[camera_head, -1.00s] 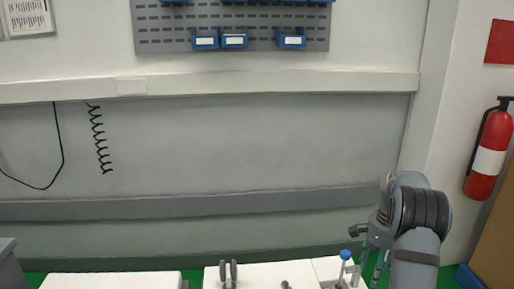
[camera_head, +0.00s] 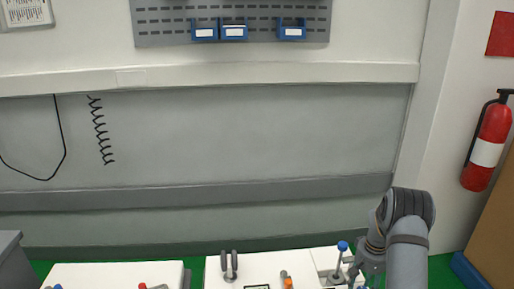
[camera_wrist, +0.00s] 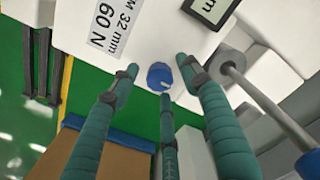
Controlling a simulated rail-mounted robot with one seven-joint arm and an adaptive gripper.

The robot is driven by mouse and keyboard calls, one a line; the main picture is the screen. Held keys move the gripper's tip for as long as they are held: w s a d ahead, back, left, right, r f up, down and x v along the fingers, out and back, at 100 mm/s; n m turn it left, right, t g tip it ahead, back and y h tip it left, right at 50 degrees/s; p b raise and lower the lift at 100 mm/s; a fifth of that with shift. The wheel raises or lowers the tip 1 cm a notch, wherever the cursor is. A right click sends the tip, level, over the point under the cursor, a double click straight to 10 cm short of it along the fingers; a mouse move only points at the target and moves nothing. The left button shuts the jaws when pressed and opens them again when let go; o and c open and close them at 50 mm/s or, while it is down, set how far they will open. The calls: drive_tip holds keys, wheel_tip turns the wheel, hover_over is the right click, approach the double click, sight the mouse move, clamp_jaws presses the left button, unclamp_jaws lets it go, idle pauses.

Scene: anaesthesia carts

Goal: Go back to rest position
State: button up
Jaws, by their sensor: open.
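My gripper has three teal fingers and is open, its fingertips spread in the wrist view (camera_wrist: 160,78). A blue knob (camera_wrist: 158,76) shows in the gap between the fingertips; no finger is seen closed on it, and I cannot tell how far it is from them. In the head view my gripper (camera_head: 370,268) is at the lower right, beside the right end of the white cart tops and partly hidden by my own arm. A blue-topped rod (camera_head: 342,246) stands just left of it.
White cart tops (camera_head: 100,274) run along the bottom of the head view. A grey two-pronged piece (camera_head: 229,266) and an orange-topped item (camera_head: 288,283) stand on them. A grey rod (camera_wrist: 262,97) is close to the right finger. A fire extinguisher (camera_head: 487,145) hangs at right.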

drive_tip(key=n+p, duration=0.1)
drive_tip(key=n, duration=0.2)
drive_tip(key=n+p, duration=0.1)
drive_tip(key=n, duration=0.1)
drive_tip(key=shift+r+n+p, duration=0.25)
drive_tip(key=shift+n+p, duration=0.05)
drive_tip(key=shift+p, duration=0.05)
drive_tip(key=n+p, duration=0.2)
drive_tip(key=n, duration=0.2)
drive_tip(key=shift+n, duration=0.4)
drive_tip(key=shift+r, duration=1)
drive_tip(key=shift+s, duration=0.1)
